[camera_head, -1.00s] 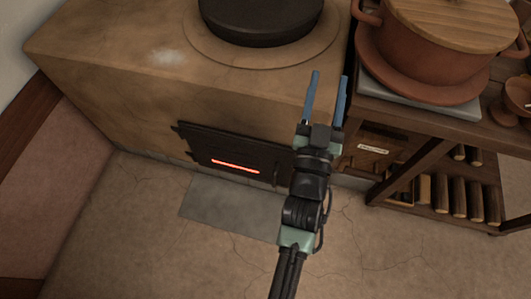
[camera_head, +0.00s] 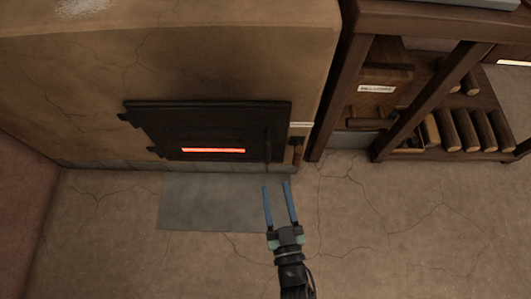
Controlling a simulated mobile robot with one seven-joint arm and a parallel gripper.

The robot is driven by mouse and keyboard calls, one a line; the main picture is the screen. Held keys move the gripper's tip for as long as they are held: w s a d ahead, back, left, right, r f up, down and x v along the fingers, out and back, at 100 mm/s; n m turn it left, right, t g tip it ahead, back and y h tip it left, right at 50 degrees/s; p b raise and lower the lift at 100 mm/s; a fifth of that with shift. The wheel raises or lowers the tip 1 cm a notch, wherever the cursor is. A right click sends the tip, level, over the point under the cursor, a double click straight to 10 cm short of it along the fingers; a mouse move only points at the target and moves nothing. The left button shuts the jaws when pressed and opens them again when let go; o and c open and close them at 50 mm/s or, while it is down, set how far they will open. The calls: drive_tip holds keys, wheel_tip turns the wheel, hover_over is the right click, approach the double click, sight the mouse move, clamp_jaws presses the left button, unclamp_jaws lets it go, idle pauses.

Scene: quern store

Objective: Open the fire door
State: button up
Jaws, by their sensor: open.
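The fire door (camera_head: 200,122) is a dark iron panel low in the front of the clay stove. It is shut, with a glowing orange slot (camera_head: 213,150) near its lower edge and hinges at its left side. A dark upright handle (camera_head: 267,146) stands at its right side. My gripper (camera_head: 277,190) is open and empty, its two blue fingers pointing up toward the handle. In the picture the fingertips are just below the handle and apart from it.
The clay stove (camera_head: 190,60) fills the upper left. A grey floor plate (camera_head: 200,203) lies before the door. A small wooden-handled tool (camera_head: 298,148) hangs right of the door. A wooden shelf unit (camera_head: 395,130) with several logs stands at right. The floor at right is clear.

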sight(268, 156)
drive_tip(key=w+b, duration=0.1)
drive_tip(key=w, duration=0.2)
drive_tip(key=w+a+b, duration=0.1)
drive_tip(key=w+b, duration=0.1)
drive_tip(key=w, duration=0.2)
drive_tip(key=w+a+b, duration=0.1)
drive_tip(key=w, duration=0.3)
drive_tip(key=shift+a, duration=0.1)
clamp_jaws()
idle(1.0)
